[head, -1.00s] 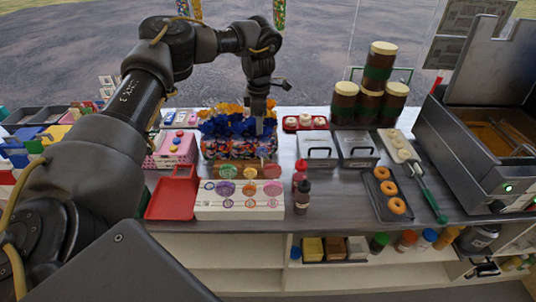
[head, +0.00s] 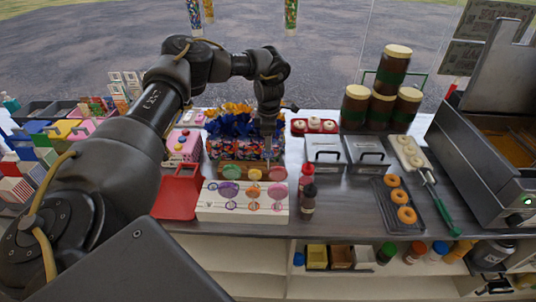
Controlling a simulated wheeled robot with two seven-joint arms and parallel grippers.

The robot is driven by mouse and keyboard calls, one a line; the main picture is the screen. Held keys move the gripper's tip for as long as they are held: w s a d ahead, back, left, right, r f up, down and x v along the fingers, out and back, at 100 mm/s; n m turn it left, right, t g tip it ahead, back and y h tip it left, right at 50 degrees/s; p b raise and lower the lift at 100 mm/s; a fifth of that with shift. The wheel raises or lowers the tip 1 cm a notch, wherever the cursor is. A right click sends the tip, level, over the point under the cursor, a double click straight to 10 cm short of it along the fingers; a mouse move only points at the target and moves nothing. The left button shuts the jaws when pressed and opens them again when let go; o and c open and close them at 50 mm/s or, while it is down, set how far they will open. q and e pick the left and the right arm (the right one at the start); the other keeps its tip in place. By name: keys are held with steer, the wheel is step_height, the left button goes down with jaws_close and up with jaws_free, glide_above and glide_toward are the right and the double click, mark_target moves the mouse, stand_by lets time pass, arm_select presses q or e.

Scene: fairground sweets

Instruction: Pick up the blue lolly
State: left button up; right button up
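A white lolly stand (head: 212,212) sits on the counter, left of centre. It holds several round lollies: a violet one (head: 229,190) at front left, an orange one (head: 253,191) and a pink-red one (head: 277,190) in front. Behind them are a green one (head: 231,173), a yellow one (head: 254,174) and a pink one (head: 277,174). No lolly looks clearly blue; the violet one is closest in colour. My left gripper (head: 268,152) points down above the stand's back right, by the patterned box. Its fingers are too small and dark to read. My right gripper is out of view.
The patterned box (head: 228,147) with blue and orange wrapped tops stands right behind the lolly stand. A red tray (head: 176,196) is at its left. Red and dark bottles (head: 308,198) are close on its right. Doughnuts (head: 402,198) lie on a rack further right.

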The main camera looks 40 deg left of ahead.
mark_target(268, 156)
arm_select(q)
steer(key=shift+s+f+p, duration=0.1)
steer(key=shift+f+p, duration=0.05)
steer(key=shift+p, duration=0.15)
step_height(268, 156, down, 5)
steer(key=shift+a+r+p, duration=0.1)
steer(key=shift+p, duration=1.05)
steer(key=shift+s, duration=0.1)
steer(key=shift+c, duration=0.9)
jaws_close()
